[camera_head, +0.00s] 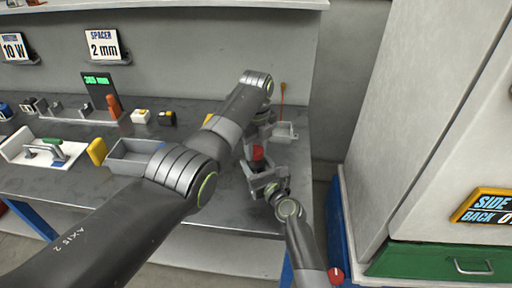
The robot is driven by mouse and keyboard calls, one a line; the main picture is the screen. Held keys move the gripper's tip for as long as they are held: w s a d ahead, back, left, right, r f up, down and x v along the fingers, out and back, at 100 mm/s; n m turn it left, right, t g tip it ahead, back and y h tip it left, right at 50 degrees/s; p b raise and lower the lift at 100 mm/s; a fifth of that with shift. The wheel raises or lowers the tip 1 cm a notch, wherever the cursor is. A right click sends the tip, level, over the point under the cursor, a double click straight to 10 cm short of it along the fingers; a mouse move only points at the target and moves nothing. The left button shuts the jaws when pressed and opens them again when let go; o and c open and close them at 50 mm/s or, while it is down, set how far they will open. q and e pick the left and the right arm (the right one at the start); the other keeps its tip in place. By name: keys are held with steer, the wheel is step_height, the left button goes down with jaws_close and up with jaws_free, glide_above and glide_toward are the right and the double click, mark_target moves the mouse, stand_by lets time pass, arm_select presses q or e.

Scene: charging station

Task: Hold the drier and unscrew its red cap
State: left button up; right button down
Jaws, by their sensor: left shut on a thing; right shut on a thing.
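The red cap (257,153) shows as a small red piece between my two grippers, over the table's right part. My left gripper (268,135) comes down from above and is shut at the cap's upper side. My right gripper (260,170) comes up from below and is shut on the drier just under the red cap. The drier's body is mostly hidden by the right gripper's jaws, and its exact tilt is too small to tell. The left gripper's fingertips are partly hidden.
A grey open bin (134,150) stands on the metal table behind my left arm. A white tray (40,152) with a grey and green tool is at the left. Several small parts line the back. A large grey cabinet (415,110) stands close on the right.

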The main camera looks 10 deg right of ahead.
arm_select(q)
steer(key=n, duration=2.5)
steer(key=shift+r, duration=0.1)
steer(key=n, duration=1.7)
steer(key=shift+w, duration=0.1)
steer(key=shift+r, duration=0.1)
